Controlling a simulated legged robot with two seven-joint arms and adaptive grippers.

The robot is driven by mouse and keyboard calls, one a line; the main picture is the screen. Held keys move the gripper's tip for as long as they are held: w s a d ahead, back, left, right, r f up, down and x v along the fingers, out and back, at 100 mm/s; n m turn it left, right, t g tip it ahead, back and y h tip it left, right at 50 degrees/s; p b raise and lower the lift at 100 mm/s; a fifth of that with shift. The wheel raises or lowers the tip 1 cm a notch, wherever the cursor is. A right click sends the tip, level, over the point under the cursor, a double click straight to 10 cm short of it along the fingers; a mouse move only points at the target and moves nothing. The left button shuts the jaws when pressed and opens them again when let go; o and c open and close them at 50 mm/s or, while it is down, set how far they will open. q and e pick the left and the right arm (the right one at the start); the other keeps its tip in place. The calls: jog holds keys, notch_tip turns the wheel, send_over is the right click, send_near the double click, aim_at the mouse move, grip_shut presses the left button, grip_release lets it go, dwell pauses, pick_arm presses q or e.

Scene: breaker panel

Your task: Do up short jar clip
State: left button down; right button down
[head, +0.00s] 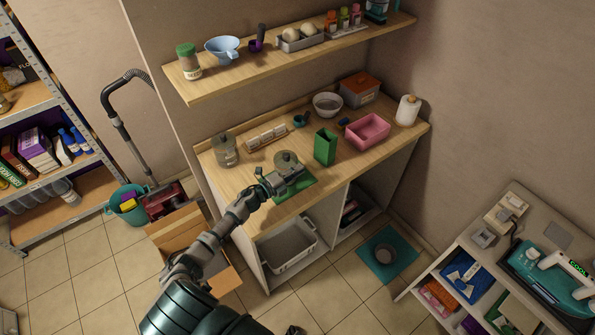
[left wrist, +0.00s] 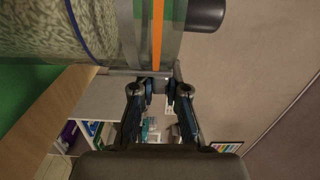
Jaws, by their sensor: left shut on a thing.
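The short jar (head: 287,160) is a clear glass jar with a round lid, on a green mat (head: 304,187) at the counter's front. In the left wrist view the jar (left wrist: 50,35) fills the upper left, lying sideways in the picture, with an orange seal (left wrist: 157,35) and a dark lid knob (left wrist: 206,14). My left gripper (head: 272,181) is at the jar's near side. In the left wrist view its fingertips (left wrist: 160,88) are shut on the metal clip (left wrist: 150,72) at the jar's rim. The clip is partly hidden by the fingers. My right gripper is not clearly seen.
A taller jar (head: 226,151) stands left on the counter. A green box (head: 325,147) and a pink tub (head: 367,131) stand to the right. A shelf (head: 290,58) with jars and a funnel hangs above. The counter's front left is clear.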

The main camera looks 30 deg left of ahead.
pick_arm(q)
jog(key=c, duration=1.3)
grip_release()
jog(key=shift+a+f, duration=0.1)
jog(key=shift+o, duration=0.7)
jog(key=shift+w+a+f, duration=0.1)
jog(key=shift+a, duration=0.05)
jog(key=shift+s+a, duration=0.1)
jog(key=shift+s, duration=0.2)
jog(key=v, duration=1.1)
jog(key=shift+s, duration=0.15)
